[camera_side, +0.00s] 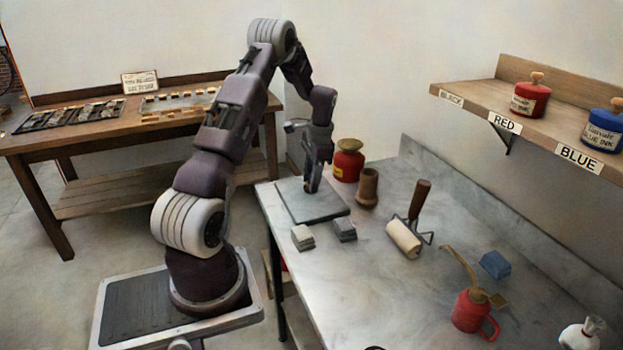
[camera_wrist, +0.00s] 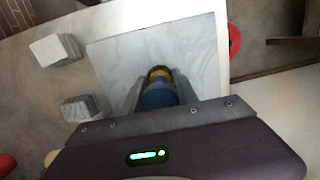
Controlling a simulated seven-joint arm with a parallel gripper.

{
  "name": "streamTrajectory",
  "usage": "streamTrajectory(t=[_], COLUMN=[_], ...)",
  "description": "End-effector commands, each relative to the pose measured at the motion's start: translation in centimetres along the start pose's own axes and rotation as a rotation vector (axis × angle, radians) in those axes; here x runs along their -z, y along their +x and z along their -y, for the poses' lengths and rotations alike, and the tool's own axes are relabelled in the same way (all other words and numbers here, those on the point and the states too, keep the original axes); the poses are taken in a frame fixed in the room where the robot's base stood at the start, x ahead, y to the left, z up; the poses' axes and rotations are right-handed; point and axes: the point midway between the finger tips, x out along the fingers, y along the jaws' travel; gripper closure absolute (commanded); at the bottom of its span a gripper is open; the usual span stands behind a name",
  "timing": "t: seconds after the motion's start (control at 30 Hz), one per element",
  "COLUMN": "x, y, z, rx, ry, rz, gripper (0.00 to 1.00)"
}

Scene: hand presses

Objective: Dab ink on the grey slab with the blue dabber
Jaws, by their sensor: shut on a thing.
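The grey slab (camera_side: 297,205) lies flat at the far left corner of the metal table, below my gripper (camera_side: 312,183). In the wrist view the slab (camera_wrist: 205,45) is a pale square with my gripper (camera_wrist: 158,86) over its near part. My gripper is shut on the blue dabber (camera_wrist: 158,97), which shows a blue rounded body with a yellowish band between the fingers. In the side view the dabber is hidden by the gripper. I cannot tell whether its face touches the slab. No ink is clearly visible on the slab.
Two small block stacks, light (camera_side: 302,238) and dark (camera_side: 344,230), sit close to the slab. Ink jars (camera_side: 530,98) are on the shelf.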

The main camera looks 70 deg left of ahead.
Motion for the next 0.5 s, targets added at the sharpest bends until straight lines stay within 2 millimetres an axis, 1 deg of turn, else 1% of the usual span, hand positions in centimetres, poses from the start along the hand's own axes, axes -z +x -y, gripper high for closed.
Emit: streamTrajectory(t=[0.5], x=[0.06], y=[0.62], z=[-0.05], rx=[-0.001], ry=[0.000], rz=[0.001], gripper=[1.00])
